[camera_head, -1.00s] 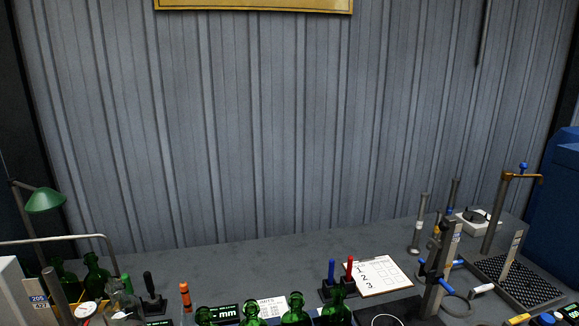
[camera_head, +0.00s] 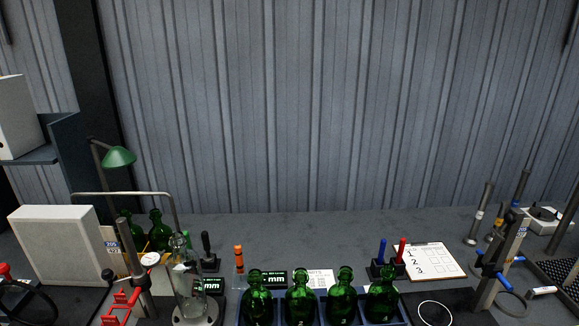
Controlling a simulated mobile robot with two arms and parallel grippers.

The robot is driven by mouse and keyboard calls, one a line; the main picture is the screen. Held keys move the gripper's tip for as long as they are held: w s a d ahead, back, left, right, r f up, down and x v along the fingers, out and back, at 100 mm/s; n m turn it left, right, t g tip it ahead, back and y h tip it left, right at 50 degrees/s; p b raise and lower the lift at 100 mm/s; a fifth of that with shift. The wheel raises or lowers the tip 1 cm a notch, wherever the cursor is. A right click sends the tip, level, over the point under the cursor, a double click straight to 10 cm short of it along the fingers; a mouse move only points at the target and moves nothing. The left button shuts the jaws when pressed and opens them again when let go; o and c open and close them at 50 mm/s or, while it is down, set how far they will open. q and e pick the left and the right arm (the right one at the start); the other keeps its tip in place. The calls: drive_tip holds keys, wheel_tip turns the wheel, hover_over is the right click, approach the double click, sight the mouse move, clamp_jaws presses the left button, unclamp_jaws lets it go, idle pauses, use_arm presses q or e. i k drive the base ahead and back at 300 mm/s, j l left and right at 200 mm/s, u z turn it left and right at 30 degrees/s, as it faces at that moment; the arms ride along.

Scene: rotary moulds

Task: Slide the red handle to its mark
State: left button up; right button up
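A red ladder-like handle (camera_head: 121,308) shows low at the left of the head view, beside a grey upright post (camera_head: 135,265). Its lower end is close to the picture's bottom edge. A label plate (camera_head: 112,246) with a blue "205" stands behind the post. I cannot make out which line is the handle's mark. Neither of my grippers is in view.
A clear bottle (camera_head: 187,285) stands just right of the post. Several green bottles (camera_head: 301,300) stand in a row at front centre. A grey box (camera_head: 55,245) is at left. At right, a similar post (camera_head: 505,260) has blue handles. The back middle bench is clear.

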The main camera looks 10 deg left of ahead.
sight(143, 287)
drive_tip(key=u, duration=1.3)
